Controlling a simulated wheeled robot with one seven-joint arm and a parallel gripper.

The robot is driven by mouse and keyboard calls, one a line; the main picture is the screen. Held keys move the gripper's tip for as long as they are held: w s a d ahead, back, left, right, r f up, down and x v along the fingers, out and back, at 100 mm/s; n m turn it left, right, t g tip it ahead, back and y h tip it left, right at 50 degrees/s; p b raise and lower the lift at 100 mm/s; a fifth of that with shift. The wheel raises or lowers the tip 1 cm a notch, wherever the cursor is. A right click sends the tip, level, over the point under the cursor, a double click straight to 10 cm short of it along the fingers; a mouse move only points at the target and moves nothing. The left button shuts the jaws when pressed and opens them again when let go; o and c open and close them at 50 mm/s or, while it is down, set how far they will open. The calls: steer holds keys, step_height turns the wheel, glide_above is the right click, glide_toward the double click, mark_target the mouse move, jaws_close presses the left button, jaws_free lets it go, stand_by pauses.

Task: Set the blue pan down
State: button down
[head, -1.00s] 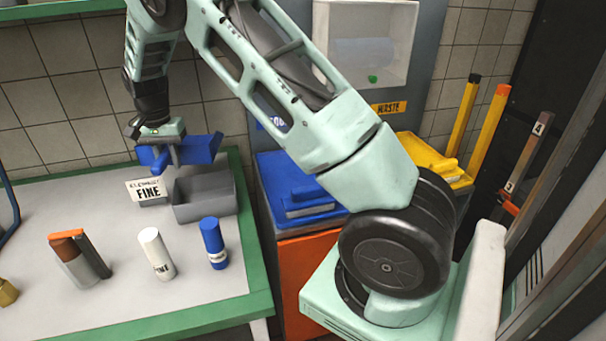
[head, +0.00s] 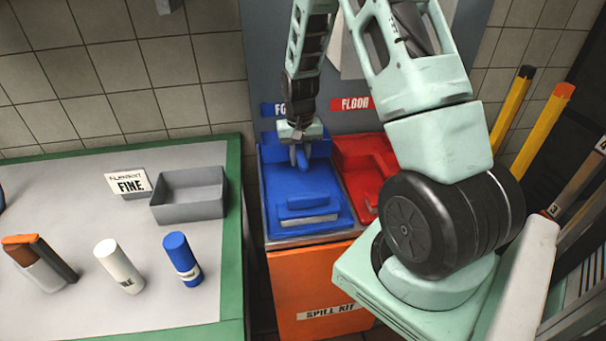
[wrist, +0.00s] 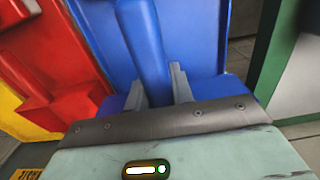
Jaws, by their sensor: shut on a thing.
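My gripper (head: 301,155) is over the back part of a blue bay (head: 272,215) on top of the orange cabinet. It is shut on the blue pan, whose upright handle (head: 303,161) shows just below the fingers. In the wrist view the handle (wrist: 143,40) rises between the two grey fingers, and darker blue parts of the pan (wrist: 208,89) show beside them. The pan blends with the bay's blue, so I cannot tell whether it touches the bay's floor.
A blue block with a grey edge (head: 308,203) lies in the bay's front. A red bay (head: 374,155) adjoins on the right. The orange cabinet (head: 318,275) reads "SPILL KIT". The bench on the left holds a grey bin (head: 188,207), a white cylinder (head: 118,264) and a blue cylinder (head: 181,258).

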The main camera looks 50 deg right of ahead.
steer(key=shift+f+p, duration=0.5)
steer(key=shift+f, duration=2.9)
steer(key=c, duration=1.2)
jaws_free()
steer(key=shift+f, duration=0.1)
